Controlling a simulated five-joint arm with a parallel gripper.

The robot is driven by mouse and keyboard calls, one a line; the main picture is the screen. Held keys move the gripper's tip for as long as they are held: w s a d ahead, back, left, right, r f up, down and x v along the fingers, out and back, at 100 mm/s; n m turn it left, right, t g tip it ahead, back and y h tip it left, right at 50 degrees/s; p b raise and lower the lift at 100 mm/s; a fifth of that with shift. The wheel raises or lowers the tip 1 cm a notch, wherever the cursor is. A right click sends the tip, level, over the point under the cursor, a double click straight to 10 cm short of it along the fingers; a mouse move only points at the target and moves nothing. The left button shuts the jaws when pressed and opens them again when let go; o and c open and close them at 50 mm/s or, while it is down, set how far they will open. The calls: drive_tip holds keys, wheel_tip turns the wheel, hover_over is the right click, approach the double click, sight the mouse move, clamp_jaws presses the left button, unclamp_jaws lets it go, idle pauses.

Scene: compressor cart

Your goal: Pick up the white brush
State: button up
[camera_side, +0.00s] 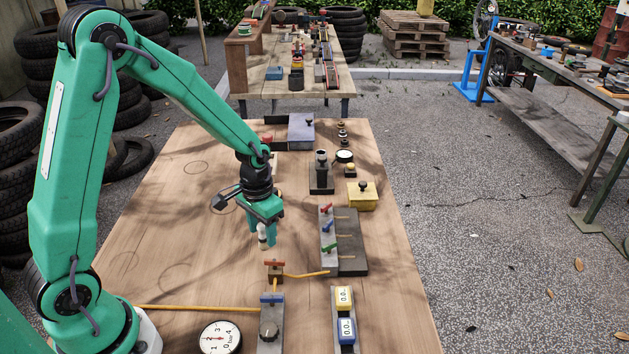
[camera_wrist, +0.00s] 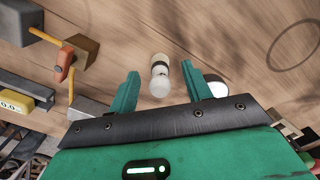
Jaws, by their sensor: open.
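The white brush (camera_wrist: 159,76) is a short pale rod with a dark band around its middle. In the wrist view it shows between the two fingers of my gripper (camera_wrist: 159,70), with a gap on each side. In the side view the brush (camera_side: 262,233) appears at the fingertips of my gripper (camera_side: 260,237), over the middle of the wooden table (camera_side: 165,215). My gripper points down and is open, not closed on the brush. The fingers partly hide the brush in the side view, and I cannot tell how far down they reach along it.
A small brown block with a red lever (camera_side: 274,270) stands just in front of my gripper. A grey valve panel with coloured levers (camera_side: 328,230) is to the right. A round dial gauge (camera_side: 220,338) lies near the front. The table's left part is clear.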

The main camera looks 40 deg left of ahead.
drive_tip(key=shift+f, duration=1.1)
clamp_jaws()
drive_tip(key=shift+r, duration=0.1)
drive_tip(key=shift+r, duration=0.75)
drive_tip(key=r, duration=0.1)
drive_tip(key=d+r, duration=0.1)
drive_tip(key=r, duration=0.1)
drive_tip(key=shift+s, duration=0.15)
drive_tip(key=s+d+r, duration=0.5)
drive_tip(key=d+r, duration=0.1)
drive_tip(key=d, duration=0.3)
drive_tip(key=shift+d+r, duration=0.15)
drive_tip(key=shift+d, duration=0.05)
